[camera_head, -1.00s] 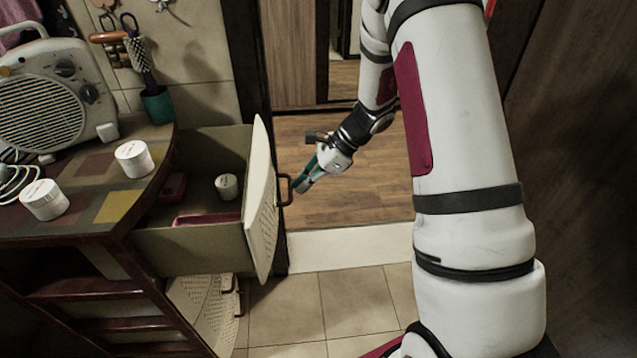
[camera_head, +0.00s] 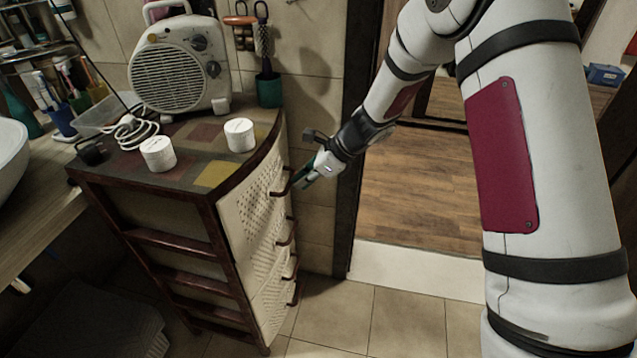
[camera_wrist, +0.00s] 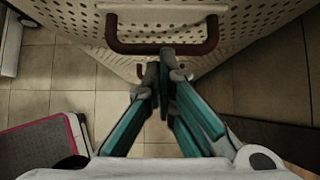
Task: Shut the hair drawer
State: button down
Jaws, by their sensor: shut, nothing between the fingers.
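The top drawer (camera_head: 254,200) of the dark-framed cabinet has a cream perforated front, and in the head view it sits flush with the drawer fronts below, looking closed. Its dark red handle (camera_wrist: 162,46) stands out from the front. My gripper (camera_head: 297,183) is shut and empty, with its fingertips right at the handle in the head view. In the wrist view the teal fingers meet just below the handle bar. I cannot tell whether they touch it. The drawer's inside is hidden.
A fan heater (camera_head: 179,66), two white jars (camera_head: 157,154) (camera_head: 239,134) and a coiled cable (camera_head: 137,131) stand on the cabinet top. A sink (camera_head: 10,160) is at the left. The door frame (camera_head: 361,150) stands behind my wrist. Tiled floor (camera_head: 400,325) is clear in front.

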jog(key=shift+w+a, duration=0.1)
jog(key=shift+a, duration=0.2)
